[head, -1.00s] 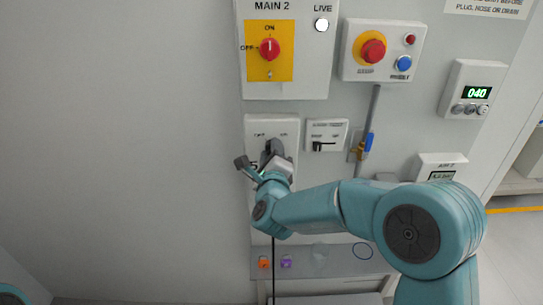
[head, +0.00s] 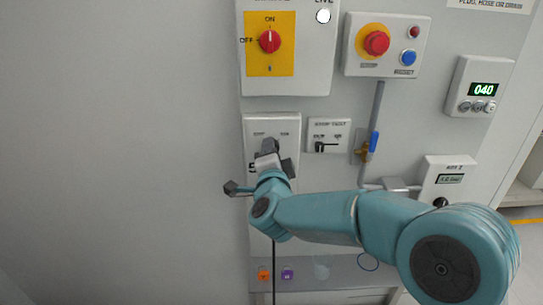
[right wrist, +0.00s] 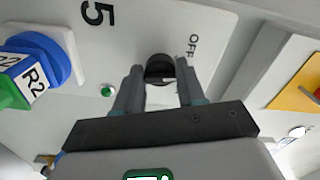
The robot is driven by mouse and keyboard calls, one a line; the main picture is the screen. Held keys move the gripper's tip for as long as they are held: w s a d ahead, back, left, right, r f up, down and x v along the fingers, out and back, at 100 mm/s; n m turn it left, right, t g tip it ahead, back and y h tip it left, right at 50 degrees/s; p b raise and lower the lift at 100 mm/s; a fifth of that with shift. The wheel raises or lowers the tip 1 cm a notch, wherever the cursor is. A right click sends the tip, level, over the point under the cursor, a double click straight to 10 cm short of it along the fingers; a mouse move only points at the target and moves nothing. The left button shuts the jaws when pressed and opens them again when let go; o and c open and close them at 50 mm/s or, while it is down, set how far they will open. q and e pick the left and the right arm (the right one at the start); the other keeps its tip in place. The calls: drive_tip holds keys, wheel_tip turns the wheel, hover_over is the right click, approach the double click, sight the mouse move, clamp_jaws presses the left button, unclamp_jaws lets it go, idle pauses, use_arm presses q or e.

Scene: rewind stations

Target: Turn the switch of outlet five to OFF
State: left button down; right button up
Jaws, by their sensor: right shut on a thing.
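In the head view my right gripper (head: 268,152) is at the upper part of the panel. The switch's exact setting is unclear. My left gripper is out of view.
Above is the MAIN 2 red switch (head: 269,41) on yellow, at right a red stop button (head: 376,43). A small lever box (head: 328,136) and blue-handled valve (head: 372,143) sit close right. The left wall is bare.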

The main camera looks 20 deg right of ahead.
drive_tip(key=shift+d+n+p, duration=0.1)
drive_tip(key=shift+n+p, duration=0.25)
drive_tip(key=shift+n, duration=2.85)
drive_tip(key=o, duration=1)
drive_tip(key=b+v, duration=0.3)
drive_tip(key=v, duration=1.3)
drive_tip(key=shift+s, duration=0.15)
